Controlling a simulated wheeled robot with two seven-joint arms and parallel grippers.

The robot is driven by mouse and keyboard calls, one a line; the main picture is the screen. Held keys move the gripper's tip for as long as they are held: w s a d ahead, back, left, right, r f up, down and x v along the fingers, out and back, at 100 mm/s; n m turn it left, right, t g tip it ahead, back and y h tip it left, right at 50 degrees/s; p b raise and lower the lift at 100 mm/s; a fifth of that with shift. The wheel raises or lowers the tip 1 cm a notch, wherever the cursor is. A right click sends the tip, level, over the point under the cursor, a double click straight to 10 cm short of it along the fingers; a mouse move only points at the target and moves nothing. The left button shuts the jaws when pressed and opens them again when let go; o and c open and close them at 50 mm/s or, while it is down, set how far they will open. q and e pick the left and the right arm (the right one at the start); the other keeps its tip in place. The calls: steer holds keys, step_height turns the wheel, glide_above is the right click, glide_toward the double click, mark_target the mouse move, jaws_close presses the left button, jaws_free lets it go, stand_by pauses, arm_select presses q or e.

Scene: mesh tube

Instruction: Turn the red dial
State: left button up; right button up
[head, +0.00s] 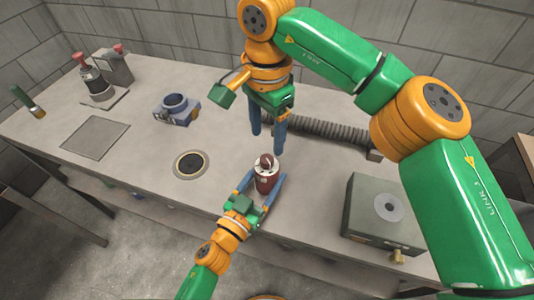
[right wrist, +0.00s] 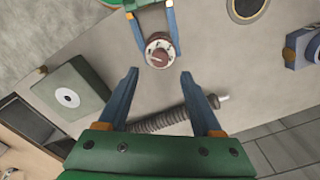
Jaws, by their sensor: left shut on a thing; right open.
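A dark red canister (head: 266,180) stands near the front edge of the table, with a red dial (head: 266,161) on its pale top. In the right wrist view the dial (right wrist: 158,50) faces the camera and shows a light mark. My left gripper (head: 261,185) is shut on the canister, one blue finger on each side. My right gripper (head: 267,142) is open and empty, pointing down just behind the canister. In the right wrist view the canister lies beyond the right gripper's parted fingertips (right wrist: 160,85), apart from them.
A ribbed hose (head: 325,133) lies behind the right gripper. A grey-green box (head: 370,218) with a pale disc stands at right. A ringed hole (head: 190,165), a blue bracket (head: 176,110), a flat dark plate (head: 95,138) and a red-capped device (head: 93,82) are at left.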

mark_target(267, 158)
step_height(267, 158, down, 7)
steer(key=shift+f, duration=0.15)
jaws_close()
